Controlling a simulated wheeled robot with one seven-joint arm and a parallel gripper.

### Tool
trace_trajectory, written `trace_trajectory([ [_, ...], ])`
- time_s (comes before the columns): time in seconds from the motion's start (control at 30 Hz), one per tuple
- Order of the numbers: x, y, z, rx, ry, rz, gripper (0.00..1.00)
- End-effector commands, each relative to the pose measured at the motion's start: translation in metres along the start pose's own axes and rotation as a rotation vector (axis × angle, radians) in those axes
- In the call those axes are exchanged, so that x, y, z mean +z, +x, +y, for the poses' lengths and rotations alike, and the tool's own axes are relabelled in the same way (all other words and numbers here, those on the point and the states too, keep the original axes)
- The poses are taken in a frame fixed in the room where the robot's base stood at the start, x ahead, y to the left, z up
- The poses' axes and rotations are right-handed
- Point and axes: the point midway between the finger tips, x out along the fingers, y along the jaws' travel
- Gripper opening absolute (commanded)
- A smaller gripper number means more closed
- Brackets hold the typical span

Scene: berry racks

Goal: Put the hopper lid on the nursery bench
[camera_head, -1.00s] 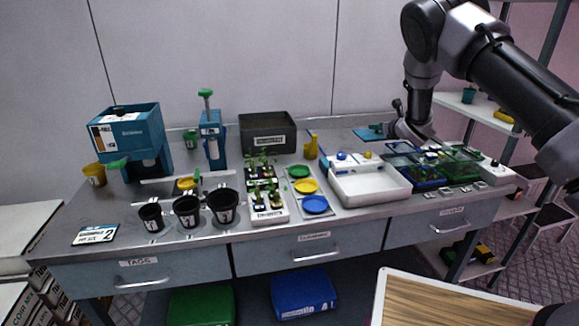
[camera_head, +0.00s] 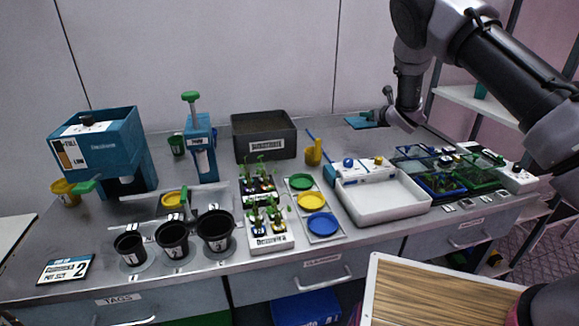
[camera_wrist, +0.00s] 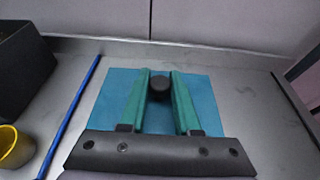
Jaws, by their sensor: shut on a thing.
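The hopper lid is a flat teal square plate with a black knob. It shows in the wrist view (camera_wrist: 205,100), between and beneath my fingers, and in the head view (camera_head: 359,122) at the back right of the nursery bench (camera_head: 340,258). My gripper (camera_wrist: 159,88) has its two green fingers on either side of the knob and is shut on it. In the head view my gripper (camera_head: 384,113) is small and partly hidden by my wrist. The lid is level, at or just above the bench top; I cannot tell whether it touches.
A blue hopper (camera_head: 95,150) stands at the left. A dark bin (camera_head: 264,140), a yellow cup (camera_head: 314,152) and a blue stick (camera_wrist: 72,110) are left of the lid. A white tray (camera_head: 385,210) and seedling trays (camera_head: 440,184) are in front. Bare bench surrounds the lid.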

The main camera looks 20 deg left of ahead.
Motion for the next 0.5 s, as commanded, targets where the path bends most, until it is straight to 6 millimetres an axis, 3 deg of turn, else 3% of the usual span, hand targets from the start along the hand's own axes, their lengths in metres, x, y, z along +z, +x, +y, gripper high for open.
trace_trajectory([
  [0.33,-0.051,0.017,-0.001,-0.001,0.001,0.003,0.0],
  [0.5,-0.062,0.022,0.0,0.0,0.0,0.0,0.0],
])
